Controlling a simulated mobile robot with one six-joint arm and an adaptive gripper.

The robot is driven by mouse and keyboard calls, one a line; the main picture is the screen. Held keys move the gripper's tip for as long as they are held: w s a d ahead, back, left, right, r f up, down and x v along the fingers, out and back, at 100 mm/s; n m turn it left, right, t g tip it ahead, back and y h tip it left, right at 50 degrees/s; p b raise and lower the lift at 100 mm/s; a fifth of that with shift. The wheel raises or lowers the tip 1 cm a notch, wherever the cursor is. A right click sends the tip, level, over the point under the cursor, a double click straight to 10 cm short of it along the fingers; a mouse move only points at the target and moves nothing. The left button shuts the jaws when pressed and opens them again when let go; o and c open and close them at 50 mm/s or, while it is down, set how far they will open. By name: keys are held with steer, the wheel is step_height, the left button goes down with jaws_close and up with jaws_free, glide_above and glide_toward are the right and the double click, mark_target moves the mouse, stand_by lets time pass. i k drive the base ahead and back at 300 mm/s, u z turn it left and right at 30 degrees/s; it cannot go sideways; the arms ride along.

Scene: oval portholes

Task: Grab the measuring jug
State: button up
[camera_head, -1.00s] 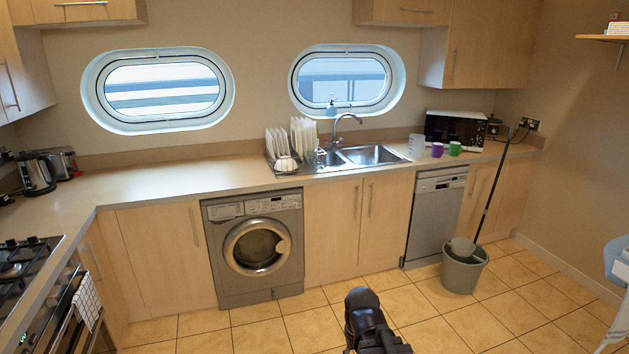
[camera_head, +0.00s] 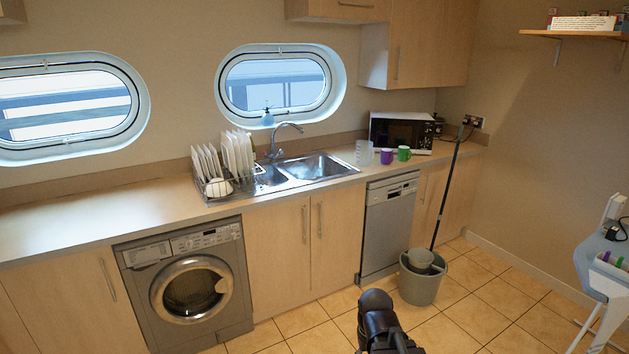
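A pale, translucent jug-like vessel, which looks like the measuring jug (camera_head: 364,153), stands upright on the worktop. It is just right of the sink and left of a purple mug (camera_head: 387,156). Its markings and handle are too small to make out. A black part of my arm shows at the bottom edge of the head view, far below and in front of the worktop and apart from the jug. My gripper's fingers cannot be made out there, so its opening is unclear.
A green mug (camera_head: 404,153) and a microwave (camera_head: 401,132) stand right of the jug. The sink (camera_head: 313,167) and dish rack (camera_head: 222,185) lie left. A grey bucket (camera_head: 421,286) with a mop stands before the cupboards. A table (camera_head: 606,262) is at right. Tiled floor in front is clear.

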mark_target(364, 151)
steer(key=z, duration=0.25)
steer(key=i, duration=1.8)
steer(key=u, duration=0.15)
steer(key=i, duration=1.5)
steer(key=u, duration=0.3)
